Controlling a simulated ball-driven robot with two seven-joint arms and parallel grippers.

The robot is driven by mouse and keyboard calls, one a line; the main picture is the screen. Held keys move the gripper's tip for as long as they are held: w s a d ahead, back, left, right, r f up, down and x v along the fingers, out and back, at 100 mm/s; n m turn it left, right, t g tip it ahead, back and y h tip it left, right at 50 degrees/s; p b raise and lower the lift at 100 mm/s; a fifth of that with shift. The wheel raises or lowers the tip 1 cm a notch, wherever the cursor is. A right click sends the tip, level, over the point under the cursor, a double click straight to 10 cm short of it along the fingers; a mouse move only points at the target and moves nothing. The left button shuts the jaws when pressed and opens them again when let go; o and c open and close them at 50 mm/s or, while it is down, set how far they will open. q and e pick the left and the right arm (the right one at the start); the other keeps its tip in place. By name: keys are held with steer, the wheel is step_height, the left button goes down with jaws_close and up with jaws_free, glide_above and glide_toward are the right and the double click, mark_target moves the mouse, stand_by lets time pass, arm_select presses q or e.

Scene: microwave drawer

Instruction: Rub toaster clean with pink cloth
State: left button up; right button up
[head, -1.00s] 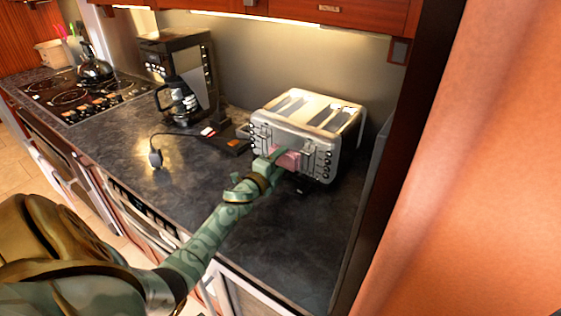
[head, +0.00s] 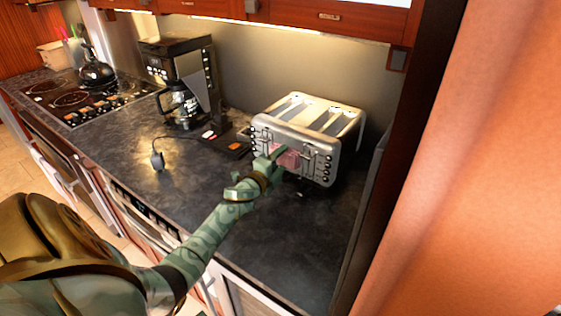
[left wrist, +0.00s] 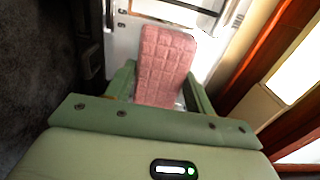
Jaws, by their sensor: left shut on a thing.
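The silver toaster (head: 311,126) stands at the back right of the dark counter, its front with levers and knobs facing me. My left gripper (head: 277,156) is at the middle of the toaster's front, shut on the pink cloth (head: 289,157). The cloth is against or very close to the front; I cannot tell how firmly it touches. In the left wrist view the quilted pink cloth (left wrist: 164,62) stands up between the green fingers (left wrist: 158,92), with the toaster's pale front (left wrist: 122,50) behind it. My right gripper is not in view.
A coffee maker (head: 183,85) stands left of the toaster, with a dark corded device (head: 233,145) between them. The cord's plug (head: 157,160) lies on the counter (head: 205,170). A kettle (head: 95,67) sits on the stove. A tall wooden panel (head: 390,150) bounds the right side.

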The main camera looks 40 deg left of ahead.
arm_select(q)
steer(key=shift+r+p, duration=0.45)
steer(key=shift+d, duration=0.1)
steer(key=shift+f, duration=0.1)
steer(key=shift+s, duration=0.1)
steer(key=shift+s, duration=0.35)
steer(key=s+p, duration=0.2)
steer(key=s, duration=0.4)
steer(key=shift+d, duration=0.4)
